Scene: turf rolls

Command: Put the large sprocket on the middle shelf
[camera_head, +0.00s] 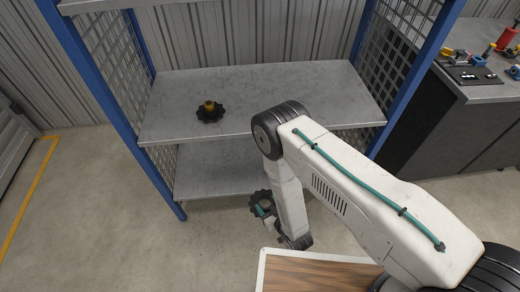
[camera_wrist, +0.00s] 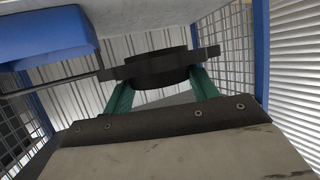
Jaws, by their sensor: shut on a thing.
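My gripper (camera_head: 263,208) is shut on a black toothed sprocket (camera_head: 258,197), in front of the rack near its lower shelf. In the wrist view, the green fingers of my gripper (camera_wrist: 162,86) hold the sprocket (camera_wrist: 160,68) between them. The grey middle shelf (camera_head: 290,90) is above and behind my gripper. Another black sprocket with a yellow-brown hub (camera_head: 209,112) lies on its left part. The lower shelf (camera_head: 215,172) looks bare where it shows; my arm hides its right part.
Blue posts (camera_head: 92,75) and mesh sides bound the rack. A top shelf (camera_head: 100,5) is at the upper edge. A wood-topped surface with a pale rim (camera_head: 310,275) stands below my arm. A workbench (camera_head: 490,90) with tools is at right. The middle shelf's centre is clear.

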